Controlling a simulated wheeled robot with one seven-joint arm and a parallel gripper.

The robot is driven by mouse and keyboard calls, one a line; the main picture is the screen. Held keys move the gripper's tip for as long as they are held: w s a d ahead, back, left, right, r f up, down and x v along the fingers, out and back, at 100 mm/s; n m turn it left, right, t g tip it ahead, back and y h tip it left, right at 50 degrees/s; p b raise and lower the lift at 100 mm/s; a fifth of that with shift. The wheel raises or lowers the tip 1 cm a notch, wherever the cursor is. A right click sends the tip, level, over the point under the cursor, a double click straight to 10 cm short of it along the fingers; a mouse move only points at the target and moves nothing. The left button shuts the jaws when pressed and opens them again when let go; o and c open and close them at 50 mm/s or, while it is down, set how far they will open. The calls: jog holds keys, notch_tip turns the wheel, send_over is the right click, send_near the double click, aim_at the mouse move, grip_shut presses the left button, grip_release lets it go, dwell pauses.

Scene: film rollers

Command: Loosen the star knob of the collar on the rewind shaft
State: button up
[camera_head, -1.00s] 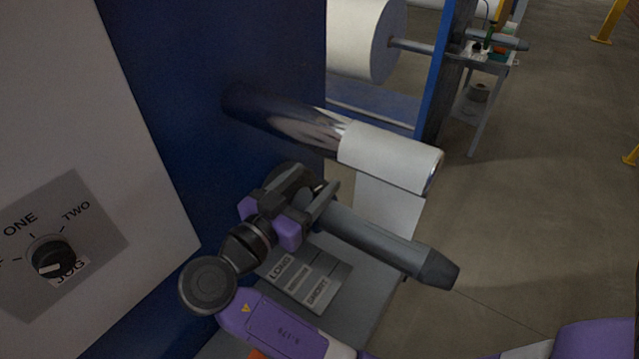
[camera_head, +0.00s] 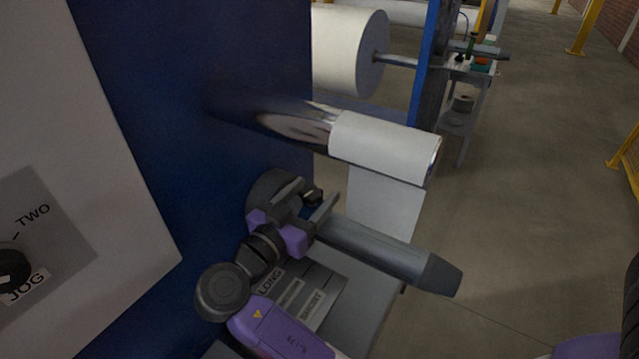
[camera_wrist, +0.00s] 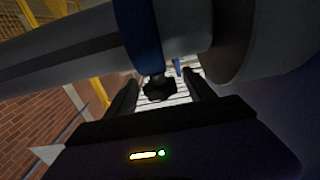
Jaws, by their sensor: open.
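The rewind shaft (camera_head: 375,248) is a grey tube sticking out from the blue machine wall, with a tapered dark free end. In the wrist view the shaft (camera_wrist: 60,50) carries a blue collar (camera_wrist: 138,30). A black star knob (camera_wrist: 157,88) hangs from the collar toward my gripper. My gripper (camera_head: 315,195) is open at the wall end of the shaft. In the wrist view the knob lies between the fingertips (camera_wrist: 161,90), with gaps on both sides. In the head view the collar is mostly hidden by my gripper, and a small dark knob shows between the fingers.
A shiny roller with a white sleeve (camera_head: 385,146) runs above the shaft. A grey panel labelled LONG and SHORT (camera_head: 297,293) lies below. A control panel with a JOG dial (camera_head: 12,265) is at left. Open floor (camera_head: 540,200) lies right.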

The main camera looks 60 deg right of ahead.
aim_at(319, 188)
jog(key=shift+d+p, duration=0.3)
jog(key=shift+d, duration=1.2)
jog(key=shift+c, duration=0.4)
grip_shut()
jog(key=shift+w+f+n+t+b, duration=0.15)
jog(key=shift+f+n+t+b, duration=0.1)
jog(key=shift+n+t+b, duration=0.65)
jog(key=shift+w+a+r+n+t+y, duration=0.1)
jog(key=shift+w+n+t+y, duration=0.2)
jog(key=shift+t, duration=0.5)
jog(key=shift+r+n+t+y, duration=0.1)
jog(key=shift+n+t, duration=0.3)
jog(key=shift+t, duration=0.4)
jog(key=shift+o, duration=0.4)
grip_release()
